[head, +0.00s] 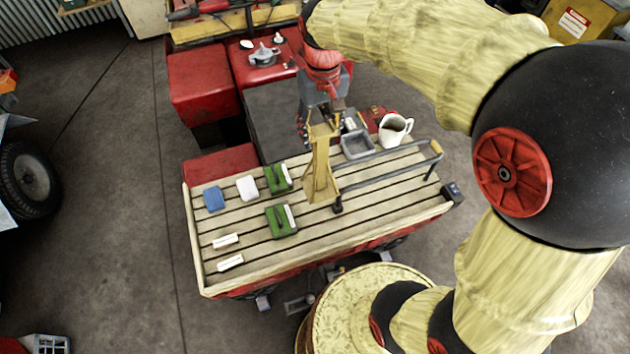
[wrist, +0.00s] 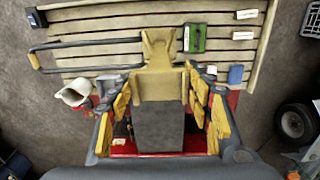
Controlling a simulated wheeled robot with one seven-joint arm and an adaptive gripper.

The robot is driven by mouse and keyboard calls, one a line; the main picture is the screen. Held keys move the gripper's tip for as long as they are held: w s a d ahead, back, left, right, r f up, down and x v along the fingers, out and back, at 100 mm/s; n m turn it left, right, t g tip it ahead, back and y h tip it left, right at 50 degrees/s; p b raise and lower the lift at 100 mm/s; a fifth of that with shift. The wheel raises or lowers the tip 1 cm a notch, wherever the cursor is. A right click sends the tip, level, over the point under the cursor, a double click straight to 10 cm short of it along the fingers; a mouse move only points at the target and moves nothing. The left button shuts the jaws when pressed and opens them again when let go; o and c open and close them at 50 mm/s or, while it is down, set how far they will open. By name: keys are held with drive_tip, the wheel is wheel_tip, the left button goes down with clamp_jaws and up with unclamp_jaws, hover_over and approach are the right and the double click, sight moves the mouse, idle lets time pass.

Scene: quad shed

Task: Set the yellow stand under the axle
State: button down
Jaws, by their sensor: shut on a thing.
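The yellow stand (head: 320,172) is upright over the slatted wooden bed of a red cart, near the bed's middle. My gripper (head: 322,118) is shut on the stand's upper part, from above. In the wrist view the stand (wrist: 158,58) sits between the two fingers of my gripper (wrist: 160,90). I cannot tell whether the stand's base touches the slats. A dark wheel (head: 30,178) of a vehicle is at the left edge, and it also shows in the wrist view (wrist: 296,122). The axle cannot be made out in either view.
The slatted bed (head: 225,280) carries green boxes (head: 281,220), a blue block (head: 214,198) and white blocks. A grey rail (head: 385,180) stands right beside the stand. A white mug (head: 394,129) and grey tray (head: 357,144) are behind. Open floor (head: 110,190) lies to the left.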

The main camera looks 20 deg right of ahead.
sight(319, 170)
drive_tip(key=shift+w, duration=0.4)
wheel_tip(319, 170, down, 18)
drive_tip(key=shift+r+p, duration=0.1)
drive_tip(key=shift+p, duration=0.45)
drive_tip(key=c, duration=0.8)
unclamp_jaws()
drive_tip(key=shift+f, duration=0.2)
drive_tip(key=shift+r, duration=0.1)
